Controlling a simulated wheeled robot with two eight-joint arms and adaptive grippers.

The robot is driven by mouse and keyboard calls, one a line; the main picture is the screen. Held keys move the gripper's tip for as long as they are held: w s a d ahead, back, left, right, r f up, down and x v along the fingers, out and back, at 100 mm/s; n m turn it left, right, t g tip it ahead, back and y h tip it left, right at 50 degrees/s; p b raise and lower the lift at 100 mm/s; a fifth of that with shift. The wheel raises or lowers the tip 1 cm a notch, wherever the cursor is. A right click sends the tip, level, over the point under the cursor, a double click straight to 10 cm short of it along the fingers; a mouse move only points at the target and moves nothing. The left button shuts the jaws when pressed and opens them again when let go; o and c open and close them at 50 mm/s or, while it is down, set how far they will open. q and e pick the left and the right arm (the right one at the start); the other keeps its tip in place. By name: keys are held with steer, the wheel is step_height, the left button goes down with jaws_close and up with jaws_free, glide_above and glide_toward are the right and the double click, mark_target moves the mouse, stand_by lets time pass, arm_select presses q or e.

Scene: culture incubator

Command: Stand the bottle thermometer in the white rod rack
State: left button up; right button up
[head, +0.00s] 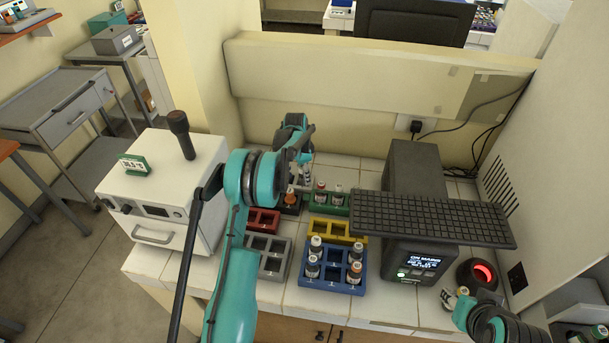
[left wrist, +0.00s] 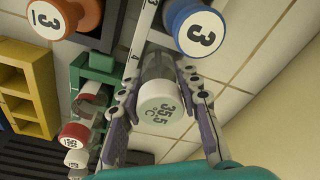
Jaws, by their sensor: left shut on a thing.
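The bottle thermometer (left wrist: 160,108) has a white cap reading 35.5 °C and a clear body. My left gripper (left wrist: 158,84) is shut around it, one finger on each side; in the head view the left gripper (head: 301,156) is at the back of the tiled bench. A white strip with numbers, apparently part of the white rod rack (left wrist: 143,42), lies just beyond the bottle. A blue-capped vial marked 3 (left wrist: 194,28) stands beside it. I cannot tell whether the bottle touches the rack. My right gripper (head: 456,299) is at lower right, its fingers unclear.
A green rack with vials (head: 329,203) and a dark rack with an orange-capped vial (head: 290,205) are close by. Red (head: 263,220), yellow (head: 338,229), grey (head: 270,257) and blue (head: 333,270) racks are nearer. A dark device (head: 412,170) with a black grid stands right.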

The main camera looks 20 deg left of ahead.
arm_select(q)
steer(key=shift+f, duration=0.2)
steer(key=o, duration=1.2)
steer(key=shift+o, duration=0.2)
steer(key=shift+r, duration=0.15)
